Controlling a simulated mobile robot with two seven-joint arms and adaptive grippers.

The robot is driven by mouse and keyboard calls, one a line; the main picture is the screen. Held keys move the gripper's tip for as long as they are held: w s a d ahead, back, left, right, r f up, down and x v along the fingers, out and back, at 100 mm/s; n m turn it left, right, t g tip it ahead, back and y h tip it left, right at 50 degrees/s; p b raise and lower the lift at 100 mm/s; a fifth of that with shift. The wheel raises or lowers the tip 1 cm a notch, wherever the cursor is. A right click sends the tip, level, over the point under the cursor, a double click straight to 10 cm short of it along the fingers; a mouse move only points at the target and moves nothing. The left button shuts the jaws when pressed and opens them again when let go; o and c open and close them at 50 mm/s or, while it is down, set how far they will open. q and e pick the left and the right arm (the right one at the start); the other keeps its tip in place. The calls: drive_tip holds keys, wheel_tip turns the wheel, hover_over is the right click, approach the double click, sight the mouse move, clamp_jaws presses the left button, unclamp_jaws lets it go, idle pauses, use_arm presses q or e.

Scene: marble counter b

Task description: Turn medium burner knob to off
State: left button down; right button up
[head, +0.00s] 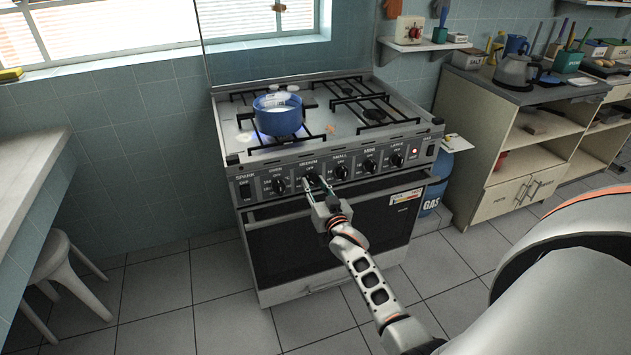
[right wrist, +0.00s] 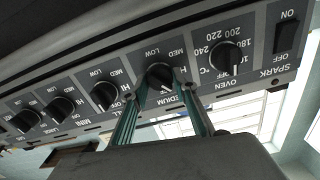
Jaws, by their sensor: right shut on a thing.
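The medium burner knob (right wrist: 160,75) is black and round, on the stove's grey front panel between the oven knob (right wrist: 224,58) and the small burner knob (right wrist: 104,95). My right gripper (right wrist: 162,88) has its two teal fingers on either side of the medium knob and is shut on it. In the head view my right gripper (head: 318,186) reaches the panel from the front and partly covers this knob. I cannot tell the knob's exact setting. A blue pot (head: 277,116) stands on the front left burner, with a faint bluish glow beside its base. My left gripper is out of view.
The mini knob (head: 369,166), large knob (head: 397,160) and spark switch (head: 244,191) share the panel. The oven door handle runs just below. A blue gas bottle (head: 434,197) stands right of the stove, a white stool (head: 65,275) left. Tiled floor in front is clear.

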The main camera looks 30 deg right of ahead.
drive_tip(key=shift+m, duration=0.4)
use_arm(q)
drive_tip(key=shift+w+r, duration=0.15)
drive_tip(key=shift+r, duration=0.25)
use_arm(e)
drive_tip(key=m+p, duration=0.2)
drive_tip(key=m, duration=0.2)
drive_tip(key=shift+r, duration=0.2)
drive_tip(key=shift+f+m+p, duration=0.15)
drive_tip(key=shift+m+p, duration=0.4)
drive_tip(key=shift+m, duration=0.15)
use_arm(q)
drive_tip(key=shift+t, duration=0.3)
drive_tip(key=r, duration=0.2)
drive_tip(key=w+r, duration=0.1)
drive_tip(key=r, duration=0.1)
use_arm(e)
drive_tip(key=shift+f, duration=0.1)
